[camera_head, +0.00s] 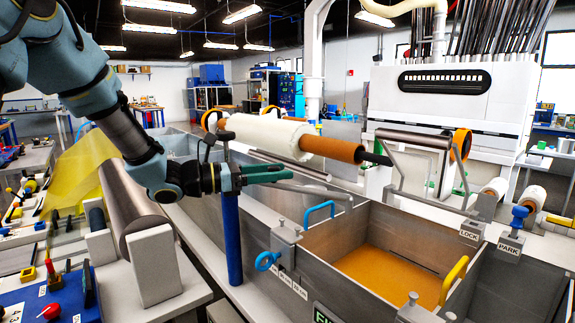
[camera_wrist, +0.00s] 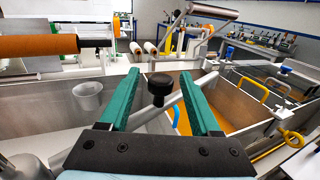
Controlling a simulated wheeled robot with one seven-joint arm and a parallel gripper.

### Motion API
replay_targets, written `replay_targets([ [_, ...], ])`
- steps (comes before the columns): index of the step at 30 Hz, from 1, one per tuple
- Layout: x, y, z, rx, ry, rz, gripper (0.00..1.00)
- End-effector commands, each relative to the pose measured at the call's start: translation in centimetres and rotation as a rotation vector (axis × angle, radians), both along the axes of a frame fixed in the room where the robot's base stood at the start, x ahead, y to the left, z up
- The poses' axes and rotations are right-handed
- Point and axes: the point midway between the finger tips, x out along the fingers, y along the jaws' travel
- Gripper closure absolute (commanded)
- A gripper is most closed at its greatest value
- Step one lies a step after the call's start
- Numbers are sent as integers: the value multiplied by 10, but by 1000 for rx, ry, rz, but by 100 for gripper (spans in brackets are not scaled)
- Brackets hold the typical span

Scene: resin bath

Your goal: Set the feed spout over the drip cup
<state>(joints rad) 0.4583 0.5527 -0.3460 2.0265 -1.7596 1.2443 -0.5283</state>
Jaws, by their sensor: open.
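The feed spout appears to be the grey metal tube (camera_head: 312,189) reaching across the steel tank in the head view. In the wrist view its tube (camera_wrist: 178,98) slants up to the right, with a black knob (camera_wrist: 160,86) on it. A pale cup (camera_wrist: 88,94), likely the drip cup, sits inside the tank to the left of the knob, apart from the tube. My gripper (camera_wrist: 159,74) is open and empty, its green fingers on either side of the knob in the picture. In the head view my gripper (camera_head: 282,173) is above the tank wall; the cup cannot be made out there.
Orange resin fills the tank's right basin (camera_head: 385,276). A blue handle (camera_head: 319,212) and a yellow handle (camera_head: 454,281) stand on its edges. A white and orange roller (camera_head: 290,138) spans above. A blue post (camera_head: 230,238) stands below my gripper. LOCK and PARK labels mark the right rim.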

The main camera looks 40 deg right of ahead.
Motion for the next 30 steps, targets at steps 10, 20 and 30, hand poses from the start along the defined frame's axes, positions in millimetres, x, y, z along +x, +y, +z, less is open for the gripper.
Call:
replay_targets([
  [10, -12, -25, 0, 0, 0, 0, 36],
  [20, -11, -25, 0, 0, 0, 0, 47],
  [30, -11, -25, 0, 0, 0, 0, 85],
])
